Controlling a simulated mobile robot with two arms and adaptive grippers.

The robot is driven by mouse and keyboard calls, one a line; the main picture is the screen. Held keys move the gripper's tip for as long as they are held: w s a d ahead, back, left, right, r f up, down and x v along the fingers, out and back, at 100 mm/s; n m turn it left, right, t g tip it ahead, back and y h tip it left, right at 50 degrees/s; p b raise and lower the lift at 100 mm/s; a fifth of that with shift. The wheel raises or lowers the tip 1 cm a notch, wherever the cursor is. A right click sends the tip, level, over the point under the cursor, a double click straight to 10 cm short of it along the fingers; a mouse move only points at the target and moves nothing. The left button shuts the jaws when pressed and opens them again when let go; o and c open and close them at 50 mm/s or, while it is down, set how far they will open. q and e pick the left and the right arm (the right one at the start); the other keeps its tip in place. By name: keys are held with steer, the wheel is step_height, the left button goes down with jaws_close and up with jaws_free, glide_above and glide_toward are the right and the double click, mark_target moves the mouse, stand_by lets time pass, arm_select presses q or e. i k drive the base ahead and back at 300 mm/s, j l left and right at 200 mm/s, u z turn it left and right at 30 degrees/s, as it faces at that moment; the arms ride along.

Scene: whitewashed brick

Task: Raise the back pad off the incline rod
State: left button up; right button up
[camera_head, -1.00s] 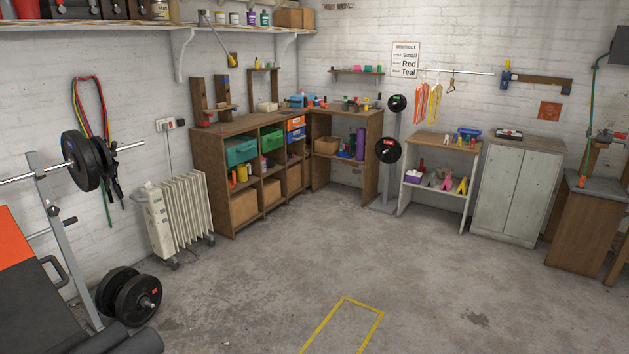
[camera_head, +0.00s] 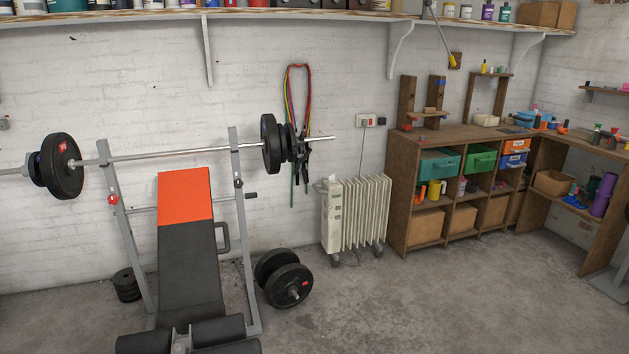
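A weight bench stands at the left against the white brick wall. Its back pad (camera_head: 188,250) is inclined, with a red-orange upper part (camera_head: 185,195) and a black lower part. A black handle (camera_head: 222,238) sticks out at the pad's right edge. Grey uprights (camera_head: 243,235) hold a barbell (camera_head: 170,152) with black plates above the pad. Black leg rollers (camera_head: 225,330) are at the front. Neither of my grippers shows in the view.
A white radiator (camera_head: 357,215) and a wooden shelf unit (camera_head: 395,190) line the wall. The concrete floor (camera_head: 420,305) in front is clear.

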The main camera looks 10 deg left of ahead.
mark_target(189, 274)
steer(key=i+l+u, duration=0.25)
steer(key=u, duration=0.15)
steer(key=i+l+u, duration=0.2)
steer(key=l+u, duration=0.15)
steer(key=i+l+u, duration=0.15)
steer(key=l+u, duration=0.25)
steer(key=i+l+u, duration=0.1)
steer(key=l+u, duration=0.25)
steer(key=i+l+u, duration=0.1)
steer(key=i+l, duration=0.9)
